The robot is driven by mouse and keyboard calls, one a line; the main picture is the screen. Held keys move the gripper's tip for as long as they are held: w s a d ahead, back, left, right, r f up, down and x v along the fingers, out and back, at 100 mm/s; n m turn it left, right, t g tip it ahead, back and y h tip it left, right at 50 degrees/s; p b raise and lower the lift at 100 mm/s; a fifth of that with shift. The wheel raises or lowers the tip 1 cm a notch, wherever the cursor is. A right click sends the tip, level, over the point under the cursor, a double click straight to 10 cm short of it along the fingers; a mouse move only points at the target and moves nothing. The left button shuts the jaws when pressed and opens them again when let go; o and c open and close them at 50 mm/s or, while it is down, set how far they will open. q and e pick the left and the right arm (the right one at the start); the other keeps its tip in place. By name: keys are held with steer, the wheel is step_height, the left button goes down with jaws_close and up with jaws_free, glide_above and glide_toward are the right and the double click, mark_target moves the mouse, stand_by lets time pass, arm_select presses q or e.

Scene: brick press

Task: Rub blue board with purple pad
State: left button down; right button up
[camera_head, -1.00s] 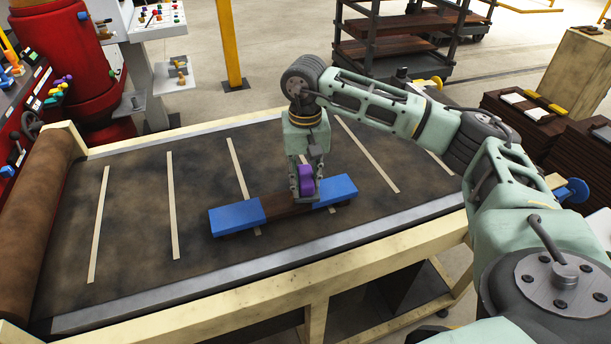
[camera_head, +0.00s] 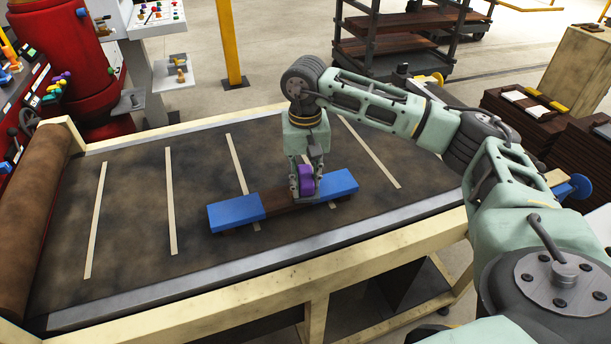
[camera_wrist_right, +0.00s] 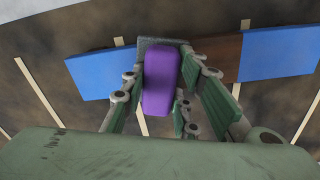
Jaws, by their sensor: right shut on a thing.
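The blue board (camera_head: 235,211) lies flat on the brown belt, with blue at both ends and a bare dark brown middle. In the right wrist view the blue board (camera_wrist_right: 281,52) runs across behind the pad. My right gripper (camera_head: 304,190) is over the board's brown middle, pointing down, shut on the purple pad (camera_head: 306,179). The purple pad also shows between the fingers in the right wrist view (camera_wrist_right: 162,80). The pad's underside is hidden, so I cannot tell whether it touches the board. My left gripper is not in view.
The belt (camera_head: 130,245) has several pale stripes and a pale wooden frame (camera_head: 330,278). A brown roller (camera_head: 35,235) closes its left end. A red machine with coloured knobs stands at the back left. A shelf cart (camera_head: 400,45) stands behind. The belt left of the board is clear.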

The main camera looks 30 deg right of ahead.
steer(key=shift+f, duration=0.15)
steer(key=shift+w+a, duration=0.25)
steer(key=shift+a, duration=0.7)
steer(key=shift+w+a, duration=0.2)
steer(key=shift+a, duration=0.75)
steer(key=shift+a+b, duration=0.1)
steer(key=shift+b, duration=0.35)
steer(key=shift+f, duration=0.1)
steer(key=shift+s+d+f+b, duration=0.1)
steer(key=shift+s+d+b, duration=0.15)
steer(key=shift+d, duration=0.4)
steer(key=shift+s+d+r+b, duration=0.15)
steer(key=shift+d+b, duration=0.1)
steer(key=shift+d, duration=0.4)
steer(key=shift+s+d+f+b, duration=0.15)
steer(key=shift+s+d+b, duration=0.1)
steer(key=shift+d, duration=0.4)
